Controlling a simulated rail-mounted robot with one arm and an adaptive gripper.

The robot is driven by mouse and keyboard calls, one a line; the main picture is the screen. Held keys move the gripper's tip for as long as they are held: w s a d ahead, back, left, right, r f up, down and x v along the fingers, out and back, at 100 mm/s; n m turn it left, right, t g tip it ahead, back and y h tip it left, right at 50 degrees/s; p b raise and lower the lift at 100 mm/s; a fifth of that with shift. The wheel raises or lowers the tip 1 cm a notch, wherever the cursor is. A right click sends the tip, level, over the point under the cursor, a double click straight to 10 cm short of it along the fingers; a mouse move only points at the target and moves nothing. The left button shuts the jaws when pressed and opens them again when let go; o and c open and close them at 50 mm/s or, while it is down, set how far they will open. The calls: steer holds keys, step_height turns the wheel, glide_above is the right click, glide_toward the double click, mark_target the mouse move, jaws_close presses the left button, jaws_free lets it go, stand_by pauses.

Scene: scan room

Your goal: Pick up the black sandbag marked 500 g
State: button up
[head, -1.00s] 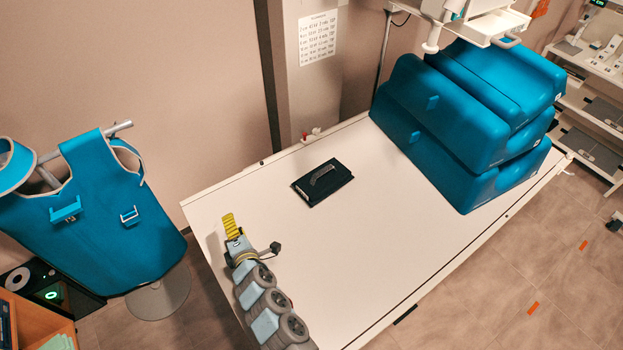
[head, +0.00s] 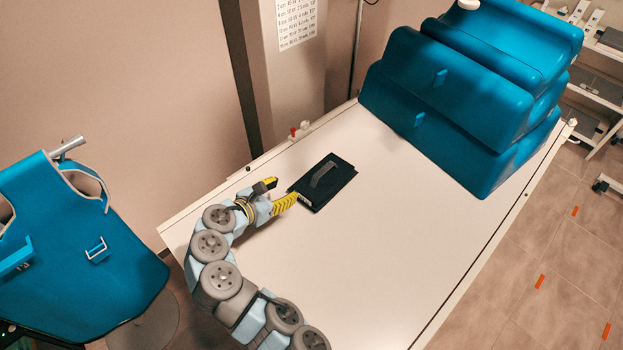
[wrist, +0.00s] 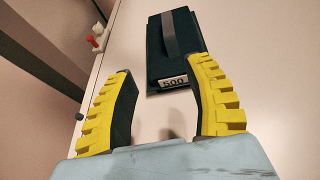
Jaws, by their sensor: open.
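The black sandbag (head: 334,190) lies flat on the white table, with a grey strap handle across its top. In the wrist view the sandbag (wrist: 158,53) shows a white label reading 500 on its near edge. My gripper (head: 278,192) has yellow ribbed fingers and is at the sandbag's left, label-side edge in the head view. In the wrist view my gripper (wrist: 168,108) is open, with white table between the fingers. The sandbag lies beyond the gap, close to the right fingertip; I cannot tell whether they touch.
The white table (head: 390,240) is clear around the sandbag. Stacked blue cushions (head: 460,100) stand at its far right end. A small red-and-white fitting (head: 298,131) is at the back edge by the grey column (head: 292,80). A blue apron (head: 75,240) hangs at left.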

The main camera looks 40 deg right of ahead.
steer(key=b, duration=0.1)
glide_toward(322, 171)
steer(key=shift+g, duration=0.4)
steer(key=x, duration=0.4)
steer(key=shift+w+d+f, duration=0.15)
steer(key=shift+f, duration=0.15)
steer(key=shift+r+b+x, duration=0.15)
steer(key=shift+b+x, duration=0.3)
steer(key=shift+x, duration=1.15)
steer(key=shift+r+b+x, duration=0.15)
steer(key=shift+b+x, duration=0.25)
steer(key=shift+x, duration=1.2)
steer(key=shift+w+d, duration=0.1)
steer(key=shift+w, duration=0.05)
jaws_close()
